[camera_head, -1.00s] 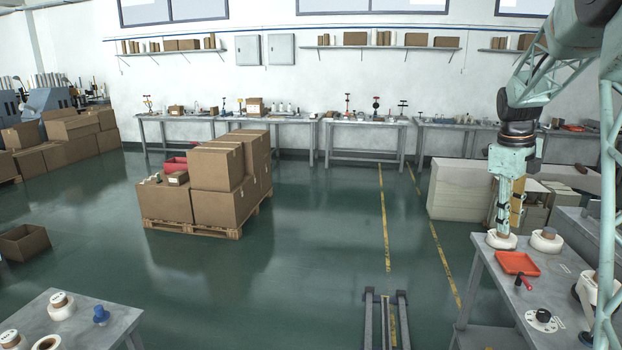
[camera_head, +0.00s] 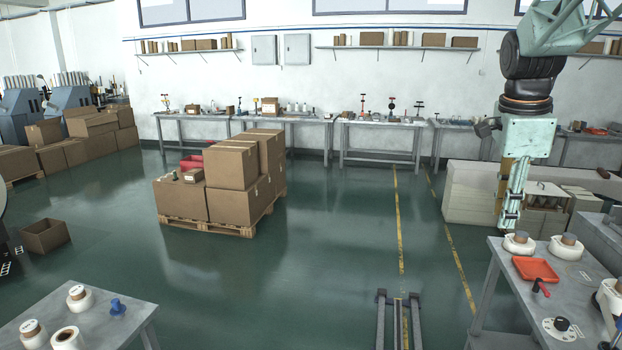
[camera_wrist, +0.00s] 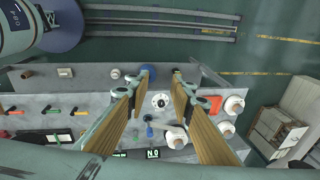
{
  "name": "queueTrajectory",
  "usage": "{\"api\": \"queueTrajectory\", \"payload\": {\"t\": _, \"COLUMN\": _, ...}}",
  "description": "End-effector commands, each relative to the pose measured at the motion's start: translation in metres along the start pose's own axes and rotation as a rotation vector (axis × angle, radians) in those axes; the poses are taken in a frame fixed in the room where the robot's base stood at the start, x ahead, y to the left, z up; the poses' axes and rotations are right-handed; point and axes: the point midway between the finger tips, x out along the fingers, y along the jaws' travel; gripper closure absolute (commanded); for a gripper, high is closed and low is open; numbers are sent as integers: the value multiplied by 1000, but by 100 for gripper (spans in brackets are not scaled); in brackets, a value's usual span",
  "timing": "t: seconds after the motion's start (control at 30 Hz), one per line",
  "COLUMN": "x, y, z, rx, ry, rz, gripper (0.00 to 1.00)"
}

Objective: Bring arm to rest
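My gripper (camera_head: 508,215) hangs pointing down in the head view, seen edge-on, above and left of the right workbench's (camera_head: 505,252) far edge. In the wrist view my gripper (camera_wrist: 162,75) shows both long tan-faced fingers spread apart, with nothing held between them. Below them in that view lies a grey bench (camera_wrist: 85,85) with a round white dial (camera_wrist: 160,100). My arm (camera_head: 528,75) reaches in from the upper right.
The right workbench carries white spools (camera_head: 563,247), an orange tray (camera_head: 536,269) and a dial plate (camera_head: 562,329). Stacked cartons (camera_head: 235,200) stand on a pallet at centre. Another bench (camera_head: 120,325) with spools is at lower left. Green floor between is clear, with a rail (camera_head: 381,325).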

Motion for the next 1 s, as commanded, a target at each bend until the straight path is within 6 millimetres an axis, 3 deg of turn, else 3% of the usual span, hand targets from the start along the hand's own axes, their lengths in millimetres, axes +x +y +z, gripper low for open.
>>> {"api": "queueTrajectory", "payload": {"t": 0.5, "x": -50, "y": 91, "z": 41, "rx": -429, "ry": -30, "rz": -51, "gripper": 78}}
{"api": "queueTrajectory", "payload": {"t": 1.0, "x": -79, "y": 183, "z": 68, "rx": -843, "ry": -45, "rz": -109, "gripper": 78}}
